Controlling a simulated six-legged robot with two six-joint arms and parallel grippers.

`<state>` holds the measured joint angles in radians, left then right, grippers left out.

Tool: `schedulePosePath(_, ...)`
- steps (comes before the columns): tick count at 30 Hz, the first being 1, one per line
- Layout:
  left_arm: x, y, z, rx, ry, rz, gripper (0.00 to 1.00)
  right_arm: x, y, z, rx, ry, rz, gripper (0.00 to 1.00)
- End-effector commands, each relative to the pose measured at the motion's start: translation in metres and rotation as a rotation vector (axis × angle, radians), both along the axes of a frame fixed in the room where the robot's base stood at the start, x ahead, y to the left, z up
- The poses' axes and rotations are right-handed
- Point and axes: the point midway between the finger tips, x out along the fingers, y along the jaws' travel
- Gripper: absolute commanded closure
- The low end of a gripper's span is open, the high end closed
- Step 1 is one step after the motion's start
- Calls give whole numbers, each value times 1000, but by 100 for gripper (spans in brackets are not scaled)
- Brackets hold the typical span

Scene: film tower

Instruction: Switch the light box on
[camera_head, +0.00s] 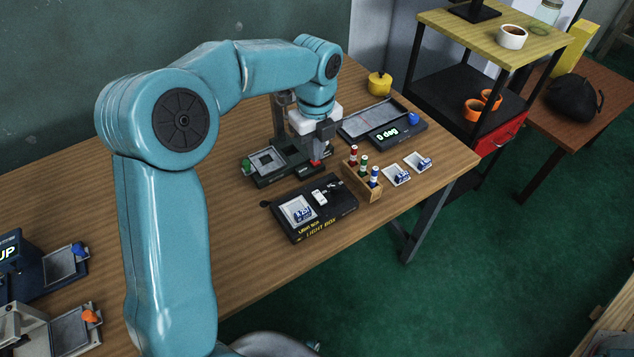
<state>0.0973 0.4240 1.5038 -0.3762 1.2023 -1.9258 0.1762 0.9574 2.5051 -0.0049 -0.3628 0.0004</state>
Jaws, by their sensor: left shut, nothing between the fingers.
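The light box (325,223) is a black box with yellow "LIGHT BOX" lettering, lying on the wooden table. A pale panel with a blue-marked tile on it is at its left end. A small white switch-like part (320,197) sits on its top near the middle. I cannot tell if the box is lit. My left gripper (318,160) is shut and empty, pointing down behind the light box, apart from it. A red part (316,165) shows right at its fingertips; contact is unclear. My right gripper is out of view.
A dark device (275,163) with a square frame stands behind the light box. A wooden rack (362,182) of small bottles and two small trays (397,175) are to the right. A scale-like device (390,135) reads "0 deg". Bare table lies left of the box.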

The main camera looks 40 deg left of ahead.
Motion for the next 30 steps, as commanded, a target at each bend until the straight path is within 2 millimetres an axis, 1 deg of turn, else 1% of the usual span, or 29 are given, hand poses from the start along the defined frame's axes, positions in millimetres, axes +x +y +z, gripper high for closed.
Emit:
schedulePosePath(1,0,0,-10,-1,4,0,100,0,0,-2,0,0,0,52)
schedulePosePath(9,2,1,-69,-1,6,0,100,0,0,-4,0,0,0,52)
schedulePosePath(15,4,1,-105,-1,4,0,100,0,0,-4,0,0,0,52)
schedulePosePath(18,4,1,-117,-1,3,0,100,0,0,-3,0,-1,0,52)
schedulePosePath(21,4,1,-124,-1,2,0,100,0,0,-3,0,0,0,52)
schedulePosePath(24,4,1,-127,-1,0,0,100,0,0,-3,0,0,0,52)
schedulePosePath(30,5,1,-128,-1,0,0,100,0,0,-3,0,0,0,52)
